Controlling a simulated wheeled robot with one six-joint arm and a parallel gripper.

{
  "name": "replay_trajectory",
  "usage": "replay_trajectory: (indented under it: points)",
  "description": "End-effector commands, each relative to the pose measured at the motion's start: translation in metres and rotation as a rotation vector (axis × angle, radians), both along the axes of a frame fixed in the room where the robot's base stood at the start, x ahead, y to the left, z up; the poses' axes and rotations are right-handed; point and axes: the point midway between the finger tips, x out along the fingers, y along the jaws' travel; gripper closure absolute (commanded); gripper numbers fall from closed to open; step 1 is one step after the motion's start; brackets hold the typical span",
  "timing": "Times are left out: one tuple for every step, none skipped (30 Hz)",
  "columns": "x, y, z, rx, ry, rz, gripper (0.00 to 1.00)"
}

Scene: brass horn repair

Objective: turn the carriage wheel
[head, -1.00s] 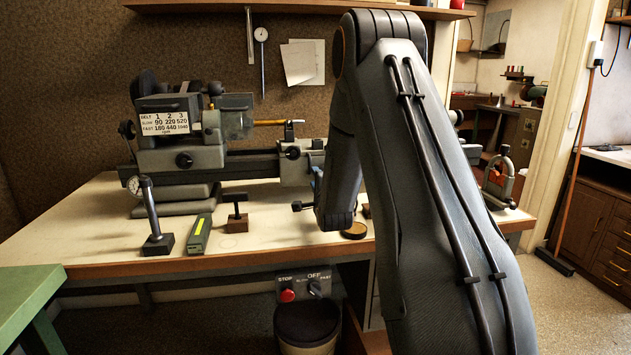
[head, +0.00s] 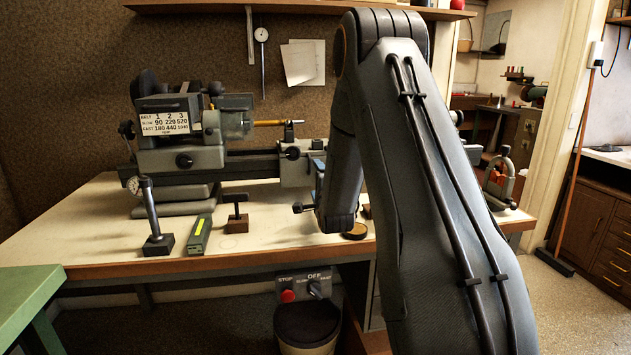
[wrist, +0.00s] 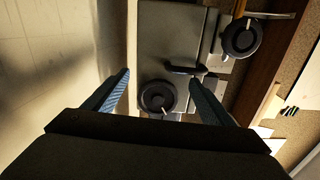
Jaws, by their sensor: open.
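In the wrist view a round black wheel (wrist: 158,97) with a small pale spot lies between the two blue fingers of my open gripper (wrist: 160,78). A second black wheel (wrist: 242,38) with a pale handle is beyond the right finger. I cannot tell for sure which is the carriage wheel. The fingers do not visibly touch either wheel; the depth gap is unclear. My arm hides most of the gripper and the lathe's right part there.
The lathe headstock (head: 180,150) stands left on the bench (head: 90,235). A dial gauge stand (head: 158,243), a green-grey tool (head: 198,235) and a T-shaped tool (head: 236,222) are on the bench front. A round brown tin (head: 355,231) sits close to my arm.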

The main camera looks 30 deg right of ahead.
Motion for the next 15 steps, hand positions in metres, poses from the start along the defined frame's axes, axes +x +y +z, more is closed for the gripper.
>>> replay_trajectory:
  points:
    - [-0.006,0.002,0.0,0.0,0.001,0.0,0.23]
    - [-0.01,0.003,0.0,0.0,0.001,0.0,0.23]
    - [-0.016,0.005,-0.001,0.0,0.001,0.0,0.23]
    - [-0.021,0.007,0.0,0.0,0.001,0.001,0.23]
    - [-0.025,0.009,0.0,0.0,0.001,0.001,0.23]
    - [-0.032,0.011,-0.001,0.0,0.001,0.002,0.23]
    - [-0.037,0.013,0.0,0.0,0.0,0.002,0.23]
    - [-0.042,0.014,0.0,0.0,0.0,0.002,0.23]
    - [-0.047,0.016,0.0,0.0,0.0,0.002,0.23]
    - [-0.051,0.017,-0.001,0.0,0.001,0.002,0.23]
    - [-0.055,0.018,0.0,-0.001,0.0,0.002,0.23]
    - [-0.059,0.019,0.0,-0.001,-0.001,0.002,0.23]
    - [-0.061,0.02,0.0,-0.001,0.0,0.002,0.23]
    - [-0.063,0.02,0.0,-0.001,-0.001,0.002,0.23]
    - [-0.066,0.021,0.0,-0.001,-0.001,0.003,0.23]
